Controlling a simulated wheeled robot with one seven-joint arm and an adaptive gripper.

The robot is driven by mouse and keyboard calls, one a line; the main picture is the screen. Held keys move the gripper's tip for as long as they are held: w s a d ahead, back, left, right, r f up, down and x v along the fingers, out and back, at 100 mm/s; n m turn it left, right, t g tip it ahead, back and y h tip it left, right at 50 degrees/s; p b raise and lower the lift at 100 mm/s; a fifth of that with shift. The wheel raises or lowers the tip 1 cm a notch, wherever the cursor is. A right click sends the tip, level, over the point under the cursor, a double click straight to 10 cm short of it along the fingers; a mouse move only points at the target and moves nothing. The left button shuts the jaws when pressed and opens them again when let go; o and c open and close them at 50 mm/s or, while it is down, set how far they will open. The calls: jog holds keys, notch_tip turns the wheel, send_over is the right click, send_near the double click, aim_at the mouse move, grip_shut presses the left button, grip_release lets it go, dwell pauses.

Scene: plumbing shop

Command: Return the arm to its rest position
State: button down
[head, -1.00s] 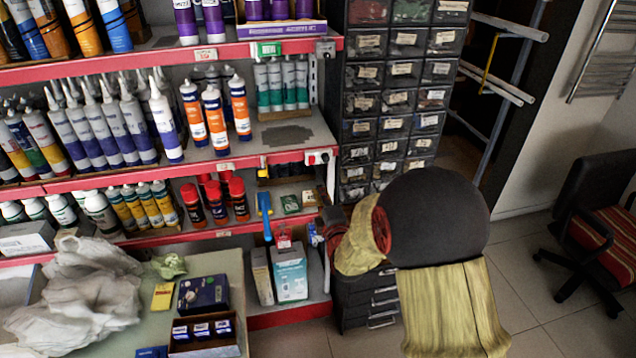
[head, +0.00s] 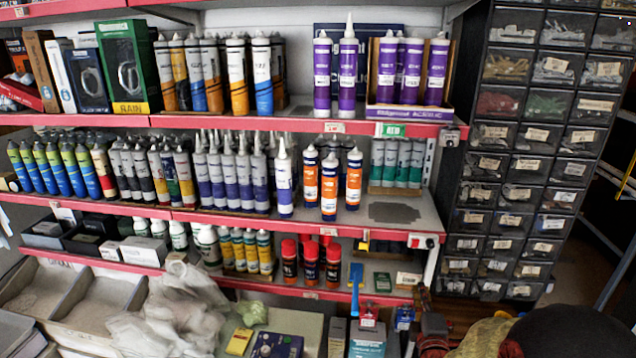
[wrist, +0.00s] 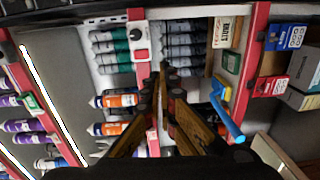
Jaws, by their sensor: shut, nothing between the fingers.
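My gripper (wrist: 165,92) shows in the wrist view with its long fingers together and nothing between them. The wrist view is turned on its side. The fingers point toward the shelf, with orange-and-white tubes (wrist: 120,100) to their left and a blue-handled tool (wrist: 228,115) to their right. I cannot tell how far the fingertips are from the shelf.
Red-edged shelves (head: 330,127) hold many sealant tubes and cartons. A dark cabinet of small drawers (head: 535,150) stands at the right. Crumpled whitish plastic (head: 180,315) lies at the lower left beside a grey bin (head: 60,295).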

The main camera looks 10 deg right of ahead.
jog(key=s+f+m+g+y, duration=0.1)
jog(key=s+f+m+g, duration=0.15)
jog(key=f, duration=0.35)
jog(key=s+f+m+g, duration=0.2)
jog(key=f+m+g, duration=0.1)
jog(key=f, duration=0.3)
jog(key=s+a+f+m+g+y, duration=0.1)
jog(key=s+a+m+g+y, duration=0.1)
jog(key=s+a+m+g, duration=0.4)
jog(key=s+a+r+m+g+y, duration=0.1)
jog(key=s+a+r+m, duration=0.1)
jog(key=s+a+r, duration=0.35)
jog(key=s+a+r+m+g, duration=0.1)
jog(key=s+a+r+m, duration=0.1)
jog(key=s+r, duration=0.7)
jog(key=s+a+r+n+t, duration=0.1)
jog(key=s+a+r, duration=0.3)
jog(key=r, duration=0.5)
jog(key=shift+s+t+y, duration=0.4)
jog(key=shift+s+t, duration=0.2)
jog(key=shift+t, duration=0.05)
jog(key=c, duration=2.6)
grip_release()
